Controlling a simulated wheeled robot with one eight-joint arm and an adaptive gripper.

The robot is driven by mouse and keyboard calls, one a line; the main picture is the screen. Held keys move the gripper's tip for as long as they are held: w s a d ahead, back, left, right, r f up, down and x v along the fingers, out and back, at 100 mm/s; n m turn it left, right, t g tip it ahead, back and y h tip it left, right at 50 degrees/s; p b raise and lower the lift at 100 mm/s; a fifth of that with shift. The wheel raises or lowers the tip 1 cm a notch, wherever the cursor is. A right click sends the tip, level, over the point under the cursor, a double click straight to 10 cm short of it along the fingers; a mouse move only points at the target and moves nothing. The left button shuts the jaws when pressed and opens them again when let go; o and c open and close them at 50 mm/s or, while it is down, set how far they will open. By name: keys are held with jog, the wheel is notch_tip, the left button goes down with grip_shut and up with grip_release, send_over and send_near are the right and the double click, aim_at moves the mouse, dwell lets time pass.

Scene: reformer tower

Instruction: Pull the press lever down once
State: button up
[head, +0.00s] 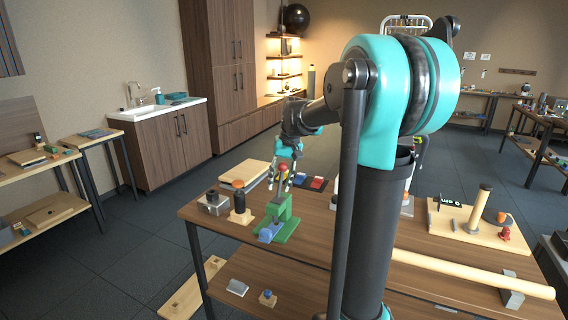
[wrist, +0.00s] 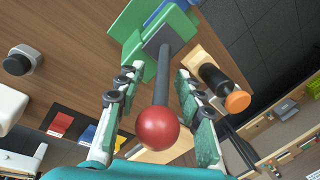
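The press is a green stand (head: 283,218) on the table, with a lever that ends in a red ball knob (head: 283,167). In the wrist view the knob (wrist: 158,128) is large and close, on a dark rod (wrist: 163,78) that runs back to the green press (wrist: 135,30). My gripper (wrist: 155,78) is open, with one finger on each side of the rod and knob. Gaps show on both sides, so the fingers look apart from the lever. In the head view my gripper (head: 284,178) is at the top of the lever, small and partly overlapping it.
Red and blue pads (head: 310,183) lie behind. A board with a wooden cylinder (head: 479,208) stands at the right.

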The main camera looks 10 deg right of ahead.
aim_at(284, 164)
jog(key=shift+o, duration=0.7)
jog(key=shift+v, duration=2.95)
jog(key=shift+s+a, duration=0.1)
